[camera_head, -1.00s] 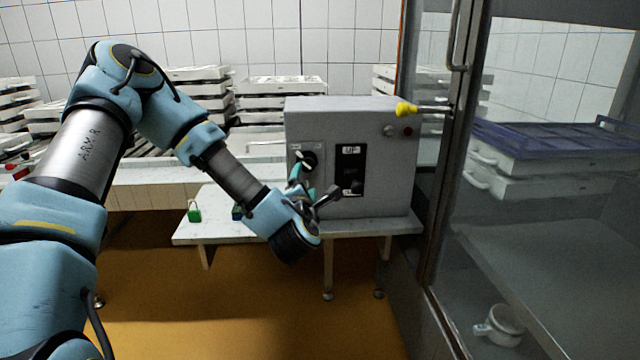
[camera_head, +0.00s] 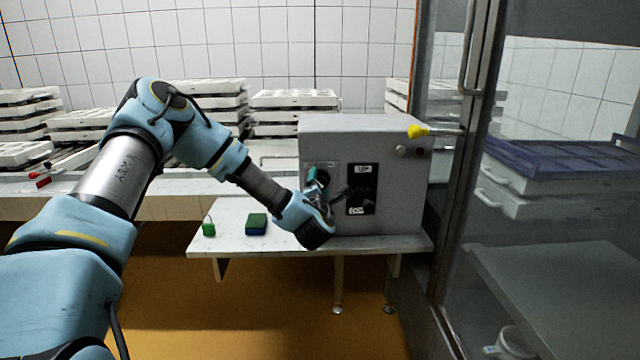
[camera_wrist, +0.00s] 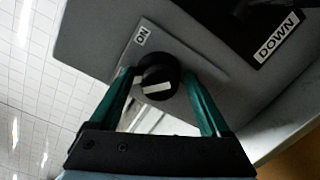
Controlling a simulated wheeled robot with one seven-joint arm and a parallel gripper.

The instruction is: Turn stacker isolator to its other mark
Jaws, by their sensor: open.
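The stacker isolator is a round black knob (camera_wrist: 158,70) with a white bar on its face, on a pale plate (camera_wrist: 215,62). In the wrist view the bar lies nearly level across the knob's lower part. An "ON" label (camera_wrist: 142,36) is above and left of the knob; the bar does not clearly point at it. My gripper (camera_wrist: 160,80) is open, with one teal finger on each side of the knob. I cannot tell whether the fingers touch it. In the head view my gripper (camera_head: 320,182) is at the front of the grey control box (camera_head: 395,210) and mostly hides the knob.
A black panel (camera_head: 362,188) with UP and DOWN labels is right of the knob. A green padlock (camera_head: 208,228) and a green-and-blue block (camera_head: 256,224) are on the bench (camera_head: 225,245). A glass door stands right.

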